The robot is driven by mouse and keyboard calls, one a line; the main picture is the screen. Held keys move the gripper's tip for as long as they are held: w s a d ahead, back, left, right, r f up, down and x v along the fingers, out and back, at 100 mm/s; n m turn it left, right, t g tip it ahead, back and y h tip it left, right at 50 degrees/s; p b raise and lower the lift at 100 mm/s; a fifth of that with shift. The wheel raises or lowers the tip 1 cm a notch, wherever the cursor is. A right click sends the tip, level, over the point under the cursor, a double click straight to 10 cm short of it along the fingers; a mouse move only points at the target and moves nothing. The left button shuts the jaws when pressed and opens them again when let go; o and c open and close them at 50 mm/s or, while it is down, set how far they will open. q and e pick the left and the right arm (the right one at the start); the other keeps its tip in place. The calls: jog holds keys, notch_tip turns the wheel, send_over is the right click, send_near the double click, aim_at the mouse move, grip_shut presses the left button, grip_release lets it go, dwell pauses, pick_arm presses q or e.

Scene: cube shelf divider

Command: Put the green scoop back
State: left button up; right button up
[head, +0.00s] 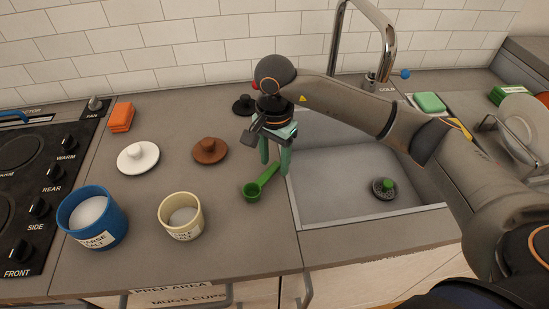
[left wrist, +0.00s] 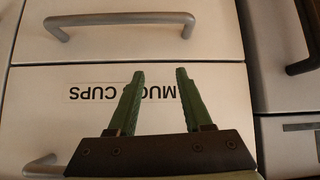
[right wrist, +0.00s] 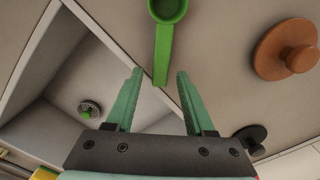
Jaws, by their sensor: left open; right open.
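The green scoop (head: 260,184) lies on the grey counter, just left of the sink's edge, with its bowl toward the front and its handle pointing back and right. In the right wrist view the scoop (right wrist: 166,30) shows at the top, its handle end between and beyond the fingertips. My right gripper (head: 275,166) is open and empty above the counter by the handle; the fingers do not hold it. My left gripper (left wrist: 158,75) is open and empty, in front of a drawer labelled CUPS. A blue coarse-salt crock (head: 92,218) and a cream salt crock (head: 181,217) stand open on the counter, each with white contents.
A white lid (head: 138,157), a brown lid (head: 210,151) and a black lid (head: 244,104) lie on the counter. Orange sponges (head: 121,117) sit near the wall. The stove (head: 24,185) is left, the sink (head: 340,185) right, with a tall faucet (head: 389,50) behind.

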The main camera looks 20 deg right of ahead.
notch_tip(320, 180, up, 12)
jog(key=shift+r+b, duration=0.15)
jog(key=shift+b, duration=0.3)
